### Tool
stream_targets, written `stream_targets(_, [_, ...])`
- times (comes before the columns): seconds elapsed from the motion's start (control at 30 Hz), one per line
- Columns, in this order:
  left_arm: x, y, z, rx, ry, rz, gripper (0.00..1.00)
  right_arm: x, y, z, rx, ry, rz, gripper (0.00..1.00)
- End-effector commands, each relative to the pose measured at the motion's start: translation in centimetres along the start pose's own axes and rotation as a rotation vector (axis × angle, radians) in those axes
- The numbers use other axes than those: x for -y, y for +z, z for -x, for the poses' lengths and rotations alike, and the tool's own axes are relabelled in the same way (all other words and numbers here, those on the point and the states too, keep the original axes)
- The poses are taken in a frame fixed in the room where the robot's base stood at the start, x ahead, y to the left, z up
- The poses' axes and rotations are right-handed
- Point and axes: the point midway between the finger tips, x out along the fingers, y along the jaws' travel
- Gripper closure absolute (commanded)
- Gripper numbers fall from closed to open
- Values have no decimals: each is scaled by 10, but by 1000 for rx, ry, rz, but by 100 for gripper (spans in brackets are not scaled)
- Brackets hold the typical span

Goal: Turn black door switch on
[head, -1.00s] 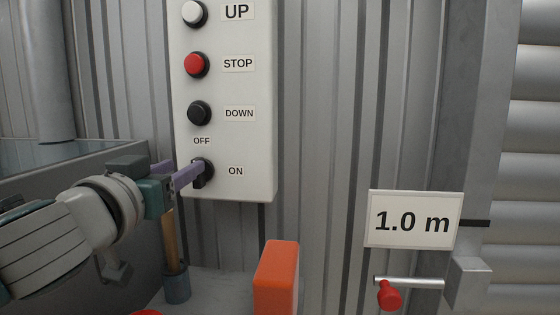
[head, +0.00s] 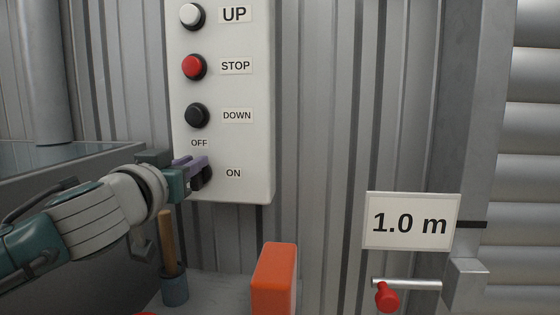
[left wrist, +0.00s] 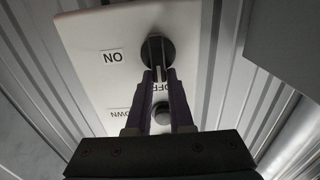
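The black door switch (head: 207,177) is a rotary knob low on the white control panel (head: 240,187), between the labels OFF above and ON at right. In the left wrist view the switch (left wrist: 160,49) shows its lever pointing toward the OFF label. My left gripper (head: 202,164) is at the switch, its purple fingers hiding much of it in the head view. In the left wrist view its fingertips (left wrist: 160,74) stand on either side of the lever with a narrow gap; contact is not clear. My right gripper is not in view.
Above the switch are a black DOWN button (head: 197,115), a red STOP button (head: 194,67) and a white UP button (head: 191,15). Below are an orange block (head: 274,280) and a wooden handle (head: 168,240) in a holder. A red-knobbed crank (head: 387,297) is at lower right.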

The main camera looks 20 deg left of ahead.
Motion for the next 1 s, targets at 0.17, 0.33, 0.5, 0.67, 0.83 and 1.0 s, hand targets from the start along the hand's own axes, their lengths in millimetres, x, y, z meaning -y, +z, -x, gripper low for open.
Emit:
stream_targets(0.17, [0,0,0,0,0,0,100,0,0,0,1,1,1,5])
stream_targets(0.33, [0,0,0,0,0,0,100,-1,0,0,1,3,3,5])
stream_targets(0.5, [0,0,0,0,0,0,100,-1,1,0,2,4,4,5])
stream_targets(0.67, [0,0,0,0,0,-10,100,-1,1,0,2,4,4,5])
stream_targets(0.83, [-1,0,0,0,-1,-62,100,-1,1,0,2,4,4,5])
stream_targets(1.0, [-4,0,0,0,-1,-166,100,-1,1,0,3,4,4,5])
